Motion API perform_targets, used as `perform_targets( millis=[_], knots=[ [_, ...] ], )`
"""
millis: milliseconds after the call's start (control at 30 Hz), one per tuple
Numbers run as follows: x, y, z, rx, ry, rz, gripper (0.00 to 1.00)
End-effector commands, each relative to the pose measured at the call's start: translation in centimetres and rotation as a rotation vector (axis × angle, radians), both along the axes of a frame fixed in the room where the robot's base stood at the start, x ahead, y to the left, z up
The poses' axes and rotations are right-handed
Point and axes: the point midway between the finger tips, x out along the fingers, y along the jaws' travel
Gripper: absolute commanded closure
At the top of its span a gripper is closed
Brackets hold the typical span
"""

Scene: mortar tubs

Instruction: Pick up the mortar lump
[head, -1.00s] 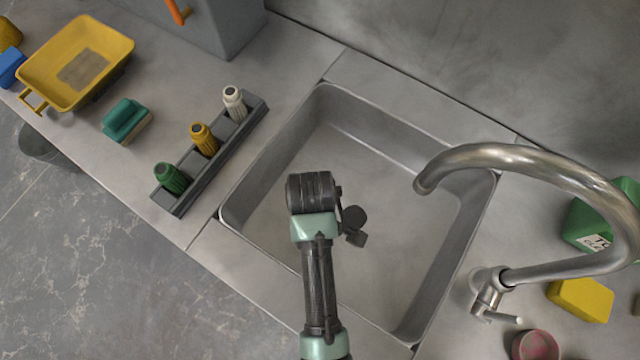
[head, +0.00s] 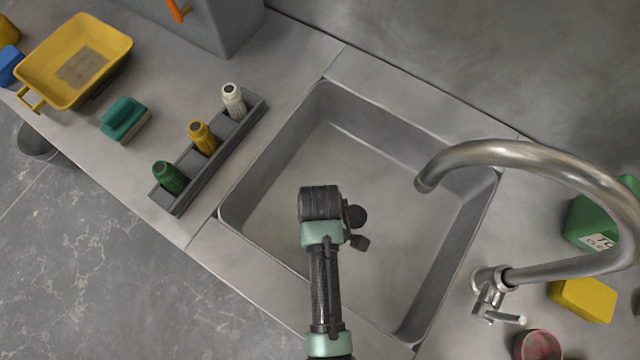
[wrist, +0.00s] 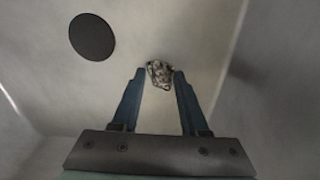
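The mortar lump is a small, rough, grey-brown clod (wrist: 159,72) on the pale basin floor in the wrist view. My gripper (wrist: 160,76) points down at it with two blue fingers apart. The lump shows in the gap at the fingertips, nearly as wide as the gap; I cannot tell whether a finger touches it. In the head view my arm reaches into the sink basin (head: 400,215); its wrist hides the fingers and the lump.
A round dark drain (wrist: 91,37) lies left of the lump. A curved metal tap (head: 520,158) overhangs the basin's right side. A rack (head: 240,132) with three bottles stands left of the basin, near a green sponge (head: 124,115) and a yellow tub (head: 112,38).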

Motion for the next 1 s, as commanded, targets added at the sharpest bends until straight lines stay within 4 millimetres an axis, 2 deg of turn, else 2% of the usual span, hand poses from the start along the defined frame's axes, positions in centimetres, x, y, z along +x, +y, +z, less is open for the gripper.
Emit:
perform_targets(
  millis=[33,200,233,500,633,1000],
  knots=[
    [0.0,0.0,0.0,0.000,0.000,0.000,0.67],
    [0.0,0.0,0.0,0.000,0.000,0.000,0.98],
    [0.0,0.0,0.0,0.000,0.000,0.000,1.00],
    [0.0,0.0,0.1,0.000,0.000,0.000,1.00],
    [0.1,0.0,0.9,0.000,-0.003,-0.001,1.00],
    [0.1,0.0,8.0,0.000,-0.004,-0.001,1.00]
  ],
)
